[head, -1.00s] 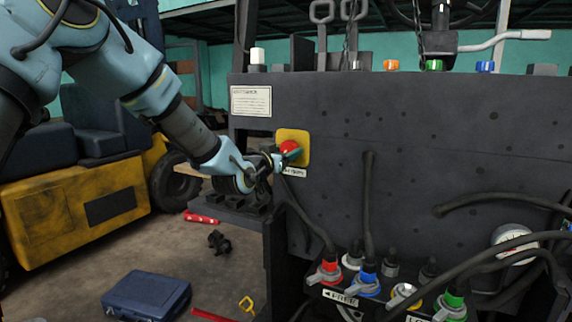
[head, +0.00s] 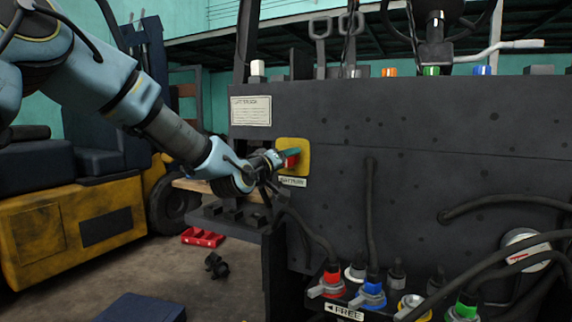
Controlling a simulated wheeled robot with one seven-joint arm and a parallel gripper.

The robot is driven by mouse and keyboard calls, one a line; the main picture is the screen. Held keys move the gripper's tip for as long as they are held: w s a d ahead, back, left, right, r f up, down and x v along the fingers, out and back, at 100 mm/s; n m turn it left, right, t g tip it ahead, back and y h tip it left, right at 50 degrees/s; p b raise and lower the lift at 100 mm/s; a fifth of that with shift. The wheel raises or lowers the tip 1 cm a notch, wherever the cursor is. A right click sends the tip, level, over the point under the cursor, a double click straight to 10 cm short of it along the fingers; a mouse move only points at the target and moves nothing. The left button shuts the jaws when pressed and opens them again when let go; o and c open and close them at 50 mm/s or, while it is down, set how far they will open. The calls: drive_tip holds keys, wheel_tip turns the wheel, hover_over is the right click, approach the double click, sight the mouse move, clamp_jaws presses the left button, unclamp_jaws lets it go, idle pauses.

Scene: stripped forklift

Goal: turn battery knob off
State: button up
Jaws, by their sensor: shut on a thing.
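The battery knob is red (head: 292,161) and sits on a yellow square plate (head: 303,148) on the dark upright panel, above a small label (head: 292,181). My gripper (head: 288,157) reaches in from the left and is shut on the red knob. The fingers and wrist cover part of the knob, so its exact angle is hard to read.
Below stand several coloured valve knobs (head: 372,290) with hoses and a FREE label (head: 343,312). A hose (head: 370,210) hangs down the panel. A dark ledge (head: 235,218) juts out under my wrist. A yellow forklift body (head: 75,225) stands at the left.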

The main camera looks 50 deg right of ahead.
drive_tip(key=shift+n, duration=0.3)
drive_tip(key=o, duration=1.4)
drive_tip(key=shift+c, duration=0.2)
drive_tip(key=b+v, duration=0.2)
drive_tip(key=v, duration=0.8)
drive_tip(key=shift+a, duration=0.35)
